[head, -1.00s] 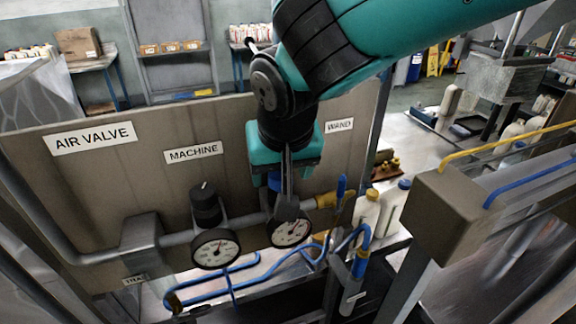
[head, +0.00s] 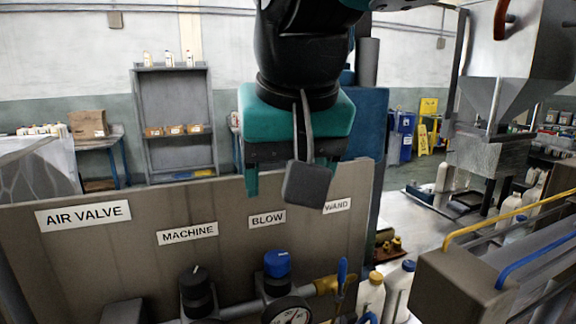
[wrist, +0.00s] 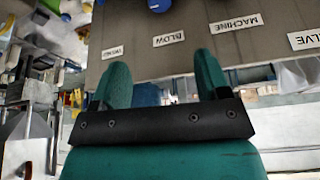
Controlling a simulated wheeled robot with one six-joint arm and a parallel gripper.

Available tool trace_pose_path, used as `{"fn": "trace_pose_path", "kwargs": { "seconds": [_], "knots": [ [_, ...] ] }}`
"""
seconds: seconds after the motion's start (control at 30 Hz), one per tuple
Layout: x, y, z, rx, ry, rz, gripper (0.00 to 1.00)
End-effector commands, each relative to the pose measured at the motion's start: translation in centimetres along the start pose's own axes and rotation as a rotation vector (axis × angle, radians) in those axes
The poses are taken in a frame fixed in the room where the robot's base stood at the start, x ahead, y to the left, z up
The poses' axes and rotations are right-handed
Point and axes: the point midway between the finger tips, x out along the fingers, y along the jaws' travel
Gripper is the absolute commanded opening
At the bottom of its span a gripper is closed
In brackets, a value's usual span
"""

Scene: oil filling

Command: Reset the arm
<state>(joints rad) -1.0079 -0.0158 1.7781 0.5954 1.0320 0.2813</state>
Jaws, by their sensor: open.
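My gripper (head: 292,178) hangs in the upper middle of the head view, in front of the upper edge of the valve panel (head: 110,252). Its two green fingers are apart, with nothing seen between them. The wrist view also shows the open fingers (wrist: 162,85), with the panel upside down beyond them. A blue knob (head: 277,264) and a black knob (head: 196,283) sit on the pipe below, clear of my gripper. The blue knob also shows at the top of the wrist view (wrist: 160,4).
A gauge (head: 287,312) is cut off at the bottom edge. White bottles (head: 399,285) stand right of the panel. A grey box with yellow and blue pipes (head: 462,287) is at the lower right. A metal hopper (head: 497,80) stands at the back right.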

Motion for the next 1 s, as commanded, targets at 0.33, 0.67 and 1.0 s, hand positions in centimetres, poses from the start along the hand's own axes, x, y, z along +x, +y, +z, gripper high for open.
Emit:
{"fn": "trace_pose_path", "kwargs": {
  "seconds": [0.33,0.67,1.0],
  "knots": [
    [-1.5,0.0,0.0,-0.001,-0.002,0.0,0.69],
    [2.9,3.3,1.3,-0.085,-0.034,0.005,0.69],
    [15.0,10.9,15.3,-0.349,-0.218,-0.264,0.69]
  ]
}}
